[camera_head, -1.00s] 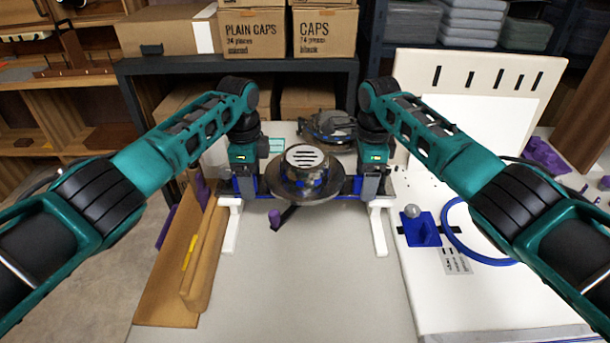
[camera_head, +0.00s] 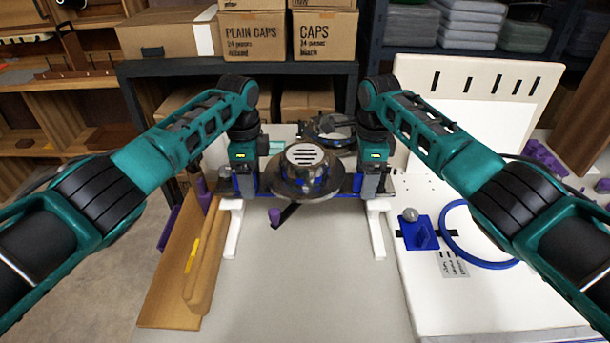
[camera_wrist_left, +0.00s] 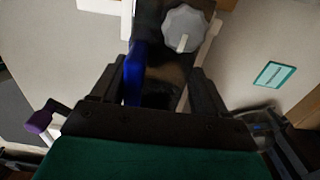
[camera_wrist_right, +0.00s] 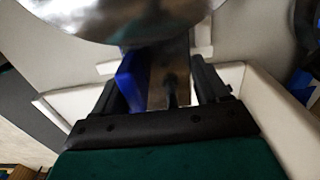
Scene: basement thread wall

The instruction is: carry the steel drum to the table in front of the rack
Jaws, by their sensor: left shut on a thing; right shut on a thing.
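The steel drum (camera_head: 306,185), round and shiny with a slotted light disc on top and a wide rim, sits between my grippers in the head view. Its curved metal also shows in the right wrist view (camera_wrist_right: 130,18). My left gripper (camera_head: 243,182) and right gripper (camera_head: 370,182) are shut on the two ends of the dark and blue bar across the drum. In the left wrist view a grey knob (camera_wrist_left: 185,27) is just beyond the fingers. The grey table top (camera_head: 310,280) lies below. I cannot tell whether the drum's assembly touches it.
The dark rack (camera_head: 180,68) with labelled boxes (camera_head: 325,35) stands behind. White legs (camera_head: 378,235) flank the drum. A wooden piece (camera_head: 175,270) lies left. A white board with a blue holder (camera_head: 420,235) and blue ring (camera_head: 483,264) lies right. A dark ring-shaped device (camera_head: 330,130) is behind the drum.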

